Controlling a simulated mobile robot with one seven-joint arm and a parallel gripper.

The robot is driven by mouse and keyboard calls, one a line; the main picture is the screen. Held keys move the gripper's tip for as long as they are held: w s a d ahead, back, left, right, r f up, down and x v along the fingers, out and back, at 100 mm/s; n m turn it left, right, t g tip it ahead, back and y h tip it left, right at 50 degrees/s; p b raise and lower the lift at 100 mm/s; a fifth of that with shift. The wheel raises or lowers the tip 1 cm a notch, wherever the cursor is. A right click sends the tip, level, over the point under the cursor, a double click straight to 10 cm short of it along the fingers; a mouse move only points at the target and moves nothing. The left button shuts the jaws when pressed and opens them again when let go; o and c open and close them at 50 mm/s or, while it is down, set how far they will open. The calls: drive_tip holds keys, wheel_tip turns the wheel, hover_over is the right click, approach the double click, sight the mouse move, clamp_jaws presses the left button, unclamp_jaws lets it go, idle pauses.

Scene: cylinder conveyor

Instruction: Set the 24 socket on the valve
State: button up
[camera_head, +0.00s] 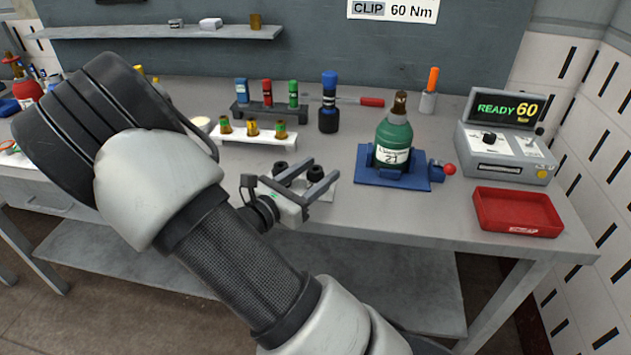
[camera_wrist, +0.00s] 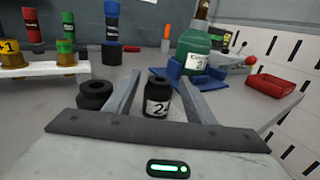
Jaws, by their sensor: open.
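The 24 socket is a short black cylinder with a white label reading 24; it stands upright between my fingers in the wrist view (camera_wrist: 158,100) and partly shows in the head view (camera_head: 315,173). My gripper (camera_head: 324,167) is open, with one finger on each side of the socket and visible gaps in the wrist view (camera_wrist: 160,76). The brown valve (camera_head: 400,104) sits on top of a green cylinder (camera_head: 393,140) marked 21. The cylinder stands upright in a blue holder (camera_head: 421,182) on the bench, to the right of my gripper.
Another black socket (camera_wrist: 95,94) stands just left of my fingers. Behind are a white rack (camera_head: 255,139), a dark rack with coloured pieces (camera_head: 266,112) and a blue-and-black tool (camera_head: 329,105). A red tray (camera_head: 517,212) and a READY 60 device (camera_head: 503,140) stand at the right.

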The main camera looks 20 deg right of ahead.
drive_tip(key=x, duration=0.3)
drive_tip(key=shift+w+d+b, duration=0.1)
drive_tip(key=shift+w+b, duration=0.05)
drive_tip(key=shift+b, duration=0.2)
drive_tip(key=shift+c, duration=0.4)
drive_tip(key=c, duration=1.1)
